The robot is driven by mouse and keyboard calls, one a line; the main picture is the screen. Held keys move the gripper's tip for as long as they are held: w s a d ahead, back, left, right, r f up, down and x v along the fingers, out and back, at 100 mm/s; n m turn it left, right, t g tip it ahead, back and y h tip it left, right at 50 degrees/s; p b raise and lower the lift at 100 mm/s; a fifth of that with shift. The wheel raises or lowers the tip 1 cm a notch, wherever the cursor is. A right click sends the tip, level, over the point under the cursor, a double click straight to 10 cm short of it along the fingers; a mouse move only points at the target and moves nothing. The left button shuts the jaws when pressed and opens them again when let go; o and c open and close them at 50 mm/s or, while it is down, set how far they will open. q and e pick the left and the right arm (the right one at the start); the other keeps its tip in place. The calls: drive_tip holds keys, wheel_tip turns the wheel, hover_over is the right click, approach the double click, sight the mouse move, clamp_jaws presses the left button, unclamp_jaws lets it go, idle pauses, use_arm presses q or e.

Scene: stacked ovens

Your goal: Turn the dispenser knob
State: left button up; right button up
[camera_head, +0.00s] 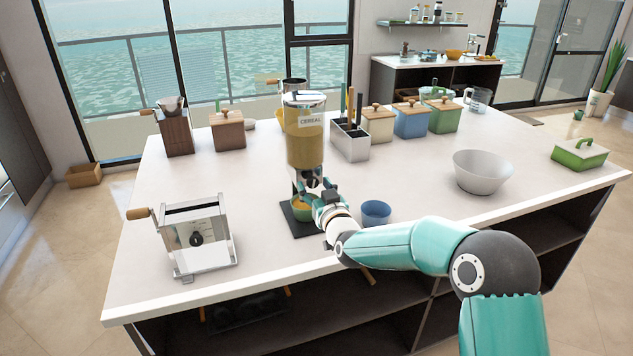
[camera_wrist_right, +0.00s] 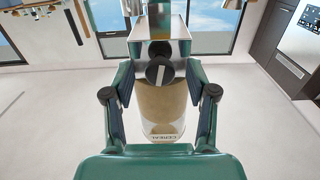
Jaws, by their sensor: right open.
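The cereal dispenser (camera_head: 304,145) stands upright on the island, a clear container of yellow cereal marked CEREAL. In the right wrist view the dispenser (camera_wrist_right: 160,108) appears upside down. Its dark round knob (camera_wrist_right: 159,71) shows between the fingers of my right gripper (camera_wrist_right: 160,82). The fingers are open, one on each side, with a visible gap to the knob. In the head view my right gripper (camera_head: 318,186) is at the dispenser's lower front and largely hides the knob. My left gripper is not in view.
A yellowish bowl (camera_head: 300,208) sits on the dispenser's dark base (camera_head: 296,229), partly behind my right gripper. A blue cup (camera_head: 376,212) stands close to my right wrist. A metal pasta machine (camera_head: 196,238) is at left, a grey bowl (camera_head: 482,171) at right.

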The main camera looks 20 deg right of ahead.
drive_tip(key=shift+w, duration=0.4)
clamp_jaws()
drive_tip(key=b, duration=0.2)
drive_tip(key=n+b, duration=0.1)
drive_tip(key=shift+f+b, duration=0.25)
drive_tip(key=shift+b, duration=0.15)
drive_tip(key=shift+r+n, duration=0.2)
drive_tip(key=shift+n, duration=0.2)
unclamp_jaws()
